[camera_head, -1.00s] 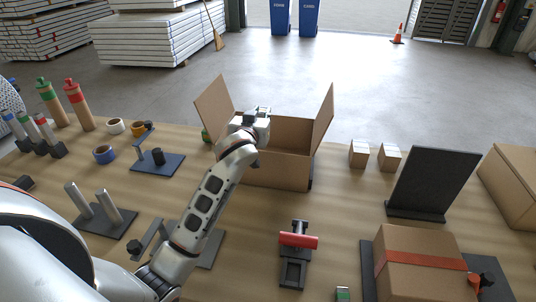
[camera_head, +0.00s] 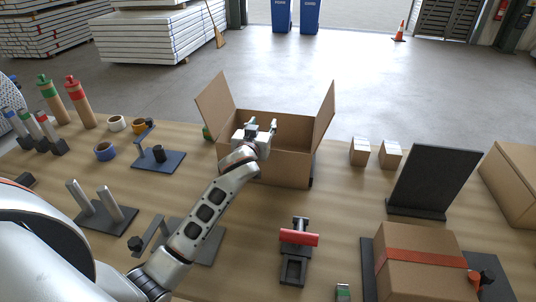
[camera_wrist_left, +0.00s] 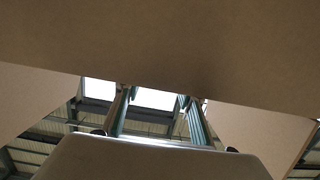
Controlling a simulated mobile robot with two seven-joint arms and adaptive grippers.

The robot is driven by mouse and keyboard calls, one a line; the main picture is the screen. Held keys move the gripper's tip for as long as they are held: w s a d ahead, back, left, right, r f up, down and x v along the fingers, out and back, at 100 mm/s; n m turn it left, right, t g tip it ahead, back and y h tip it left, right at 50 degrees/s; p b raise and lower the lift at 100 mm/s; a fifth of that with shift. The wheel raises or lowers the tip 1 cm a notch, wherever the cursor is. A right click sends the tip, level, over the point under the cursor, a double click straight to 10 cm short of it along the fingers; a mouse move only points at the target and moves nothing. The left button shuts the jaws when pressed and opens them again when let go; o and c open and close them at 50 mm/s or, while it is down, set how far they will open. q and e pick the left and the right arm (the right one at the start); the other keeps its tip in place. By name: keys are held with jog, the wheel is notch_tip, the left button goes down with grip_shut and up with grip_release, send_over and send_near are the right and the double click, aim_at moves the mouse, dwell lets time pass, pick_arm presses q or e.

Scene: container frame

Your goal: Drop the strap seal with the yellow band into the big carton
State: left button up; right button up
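The big carton (camera_head: 285,168) stands open at the back middle of the table with its side flaps up. My left gripper (camera_head: 262,124) is over the carton's opening at its left part. Its two fingers stand apart. In the left wrist view the fingers (camera_wrist_left: 158,115) are also apart with nothing between them, and brown cardboard fills the upper part. I cannot make out a strap seal with a yellow band in either view, and the carton's floor is hidden. My right gripper is not in view.
A red-handled tool (camera_head: 299,238) stands in front of the carton. Two small boxes (camera_head: 360,152) (camera_head: 390,155) and a dark upright panel (camera_head: 432,182) are to the right. A red-banded box (camera_head: 415,275) is at front right. Tape rolls (camera_head: 105,152) and a two-post stand (camera_head: 103,215) are to the left.

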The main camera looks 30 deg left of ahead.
pick_arm(q)
jog(key=v, duration=1.2)
jog(key=shift+s, duration=0.1)
dwell(0.4)
